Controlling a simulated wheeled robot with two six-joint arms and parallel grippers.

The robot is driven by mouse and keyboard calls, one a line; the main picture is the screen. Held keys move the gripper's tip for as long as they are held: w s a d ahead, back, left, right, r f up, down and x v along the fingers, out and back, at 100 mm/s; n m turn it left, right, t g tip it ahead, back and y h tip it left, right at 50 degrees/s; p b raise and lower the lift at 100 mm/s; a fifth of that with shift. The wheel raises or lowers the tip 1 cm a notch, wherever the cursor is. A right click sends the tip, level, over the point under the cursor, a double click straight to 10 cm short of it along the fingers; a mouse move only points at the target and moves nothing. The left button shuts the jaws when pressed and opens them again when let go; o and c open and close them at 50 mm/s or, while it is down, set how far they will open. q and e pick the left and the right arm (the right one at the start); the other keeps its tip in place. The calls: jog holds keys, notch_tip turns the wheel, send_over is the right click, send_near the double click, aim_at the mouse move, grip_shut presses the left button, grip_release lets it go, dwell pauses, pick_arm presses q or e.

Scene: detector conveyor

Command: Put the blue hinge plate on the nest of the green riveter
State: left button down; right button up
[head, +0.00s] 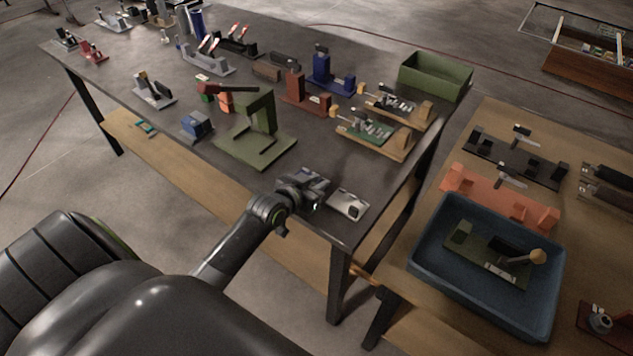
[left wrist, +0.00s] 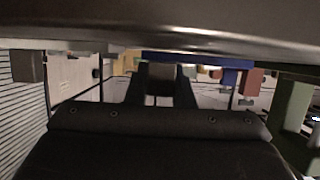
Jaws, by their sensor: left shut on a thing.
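The green riveter (head: 262,112) stands on the table, its arm above a flat green base with a dark recess at the front. My left gripper (head: 316,186) is near the table's front edge, right of and nearer than the riveter's base. It is shut on a small bluish piece (head: 309,172), apparently the blue hinge plate, mostly hidden by the jaws. In the left wrist view, which looks upside down, the dark fingers (left wrist: 163,88) are in the middle and part of the green riveter (left wrist: 293,105) shows at the right. My right gripper is out of view.
A pale grey plate (head: 348,203) lies just right of my left gripper. A blue block (head: 197,124) is left of the riveter. Brown (head: 296,88) and blue (head: 322,70) riveters stand behind. Wooden fixtures (head: 372,138) are at the right. A blue tray (head: 425,262) sits on the side table.

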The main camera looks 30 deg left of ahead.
pick_arm(q)
jog(key=shift+f, duration=0.2)
jog(key=c, duration=1.3)
grip_release()
jog(key=shift+o, duration=0.2)
jog(key=shift+b, duration=0.5)
jog(key=d+b+v, duration=0.1)
jog(key=v, duration=1.6)
jog(key=shift+s+a+r, duration=0.2)
jog(key=shift+a, duration=0.15)
